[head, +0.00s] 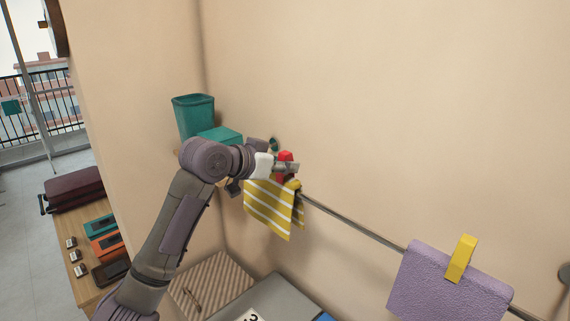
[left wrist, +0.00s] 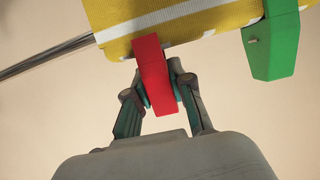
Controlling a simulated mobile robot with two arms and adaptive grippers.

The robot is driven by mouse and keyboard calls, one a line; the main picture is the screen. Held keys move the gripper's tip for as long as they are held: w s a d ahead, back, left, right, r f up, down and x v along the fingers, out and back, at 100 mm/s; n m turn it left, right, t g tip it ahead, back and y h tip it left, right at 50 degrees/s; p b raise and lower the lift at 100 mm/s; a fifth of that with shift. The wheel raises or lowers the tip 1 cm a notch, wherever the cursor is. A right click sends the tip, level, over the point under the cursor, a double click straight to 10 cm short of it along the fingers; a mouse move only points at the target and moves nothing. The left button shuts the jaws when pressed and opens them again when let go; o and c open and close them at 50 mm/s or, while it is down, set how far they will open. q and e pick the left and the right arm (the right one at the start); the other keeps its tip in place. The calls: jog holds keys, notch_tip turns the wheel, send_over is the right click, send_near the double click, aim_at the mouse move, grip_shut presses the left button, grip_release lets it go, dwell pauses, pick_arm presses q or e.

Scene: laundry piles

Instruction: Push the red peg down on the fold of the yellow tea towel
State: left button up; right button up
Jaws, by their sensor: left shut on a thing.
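The yellow tea towel (head: 270,208) with white stripes hangs folded over the rail, against the wall. My left gripper (head: 287,168) is at the towel's top fold and is shut on the red peg (head: 285,156). In the left wrist view, the red peg (left wrist: 152,62) stands between the two fingers (left wrist: 158,78), with its far end overlapping the edge of the yellow towel (left wrist: 190,20). I cannot tell how deep the peg sits on the fold. A green peg (left wrist: 271,40) is on the same towel, to the right. My right gripper is out of view.
The grey rail (head: 350,220) runs down to the right, where a purple towel (head: 430,285) hangs with a yellow peg (head: 461,258). A teal bin (head: 193,116) and a teal box (head: 220,135) are behind my left arm. The rail between the towels is free.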

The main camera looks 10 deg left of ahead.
pick_arm(q)
jog(key=shift+f, duration=0.5)
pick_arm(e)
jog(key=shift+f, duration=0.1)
pick_arm(q)
jog(key=o, duration=0.9)
jog(key=shift+o, duration=0.2)
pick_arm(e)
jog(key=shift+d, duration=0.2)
pick_arm(q)
jog(key=shift+s, duration=0.1)
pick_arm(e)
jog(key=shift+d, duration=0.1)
